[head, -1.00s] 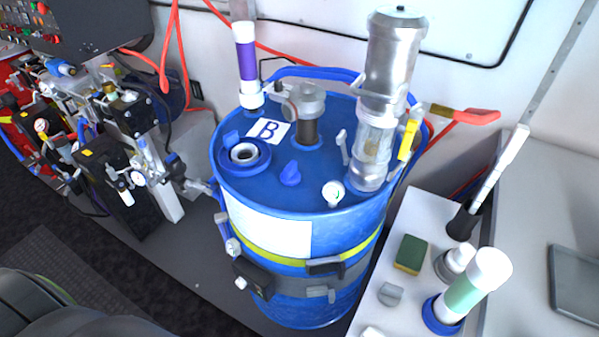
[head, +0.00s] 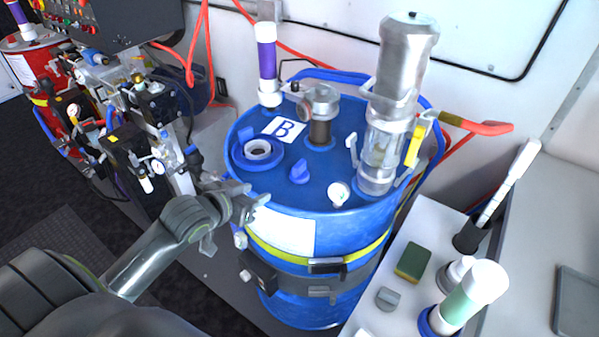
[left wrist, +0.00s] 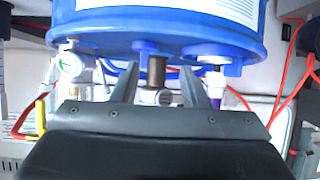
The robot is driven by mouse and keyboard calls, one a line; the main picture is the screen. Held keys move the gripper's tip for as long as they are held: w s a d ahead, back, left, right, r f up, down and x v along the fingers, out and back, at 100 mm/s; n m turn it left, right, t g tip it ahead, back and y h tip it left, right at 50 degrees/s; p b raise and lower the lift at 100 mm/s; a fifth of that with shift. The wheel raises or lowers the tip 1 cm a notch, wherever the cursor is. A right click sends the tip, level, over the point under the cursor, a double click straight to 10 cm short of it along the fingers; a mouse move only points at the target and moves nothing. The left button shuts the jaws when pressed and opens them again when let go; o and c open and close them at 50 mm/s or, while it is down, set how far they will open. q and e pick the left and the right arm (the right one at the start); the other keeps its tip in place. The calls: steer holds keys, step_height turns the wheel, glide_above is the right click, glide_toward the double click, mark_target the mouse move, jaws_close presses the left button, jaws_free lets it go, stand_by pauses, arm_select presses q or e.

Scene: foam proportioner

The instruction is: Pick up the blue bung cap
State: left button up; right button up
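The blue bung cap (head: 300,171) sits on the top of the blue drum (head: 345,232), near its middle, between the open bung ring (head: 259,152) and a small gauge (head: 339,193). My left gripper (head: 260,198) is at the drum's front left rim, short of the cap and apart from it. In the left wrist view its two fingers (left wrist: 160,88) are spread with nothing held between them. That view looks upside down, and the cap (left wrist: 146,47) shows beyond the fingers, roughly between them. My right gripper is not in view.
A tall metal pump (head: 398,85), a metal fitting (head: 320,115) and a purple-and-white cylinder (head: 267,65) stand on the drum behind the cap. A bench (head: 440,215) with a sponge and cylinders is at the right. Valves and hoses (head: 150,120) crowd the left.

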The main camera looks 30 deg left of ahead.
arm_select(q)
step_height(320, 180, up, 4)
steer(key=d+h, duration=0.1)
steer(key=d, duration=0.1)
steer(key=p, duration=0.1)
glide_toward(297, 166)
steer(key=shift+m+t, duration=0.3)
steer(key=shift+m, duration=0.1)
steer(key=x, duration=0.4)
steer(key=f+x, duration=0.1)
steer(key=x, duration=0.1)
steer(key=shift+s, duration=0.3)
steer(key=shift+w+d+p, duration=0.1)
steer(key=shift+w+p, duration=0.3)
steer(key=shift+w, duration=0.05)
steer(key=p+x, duration=0.1)
steer(key=x, duration=0.2)
steer(key=shift+w, duration=0.4)
steer(key=shift+w+f, duration=0.3)
jaws_close()
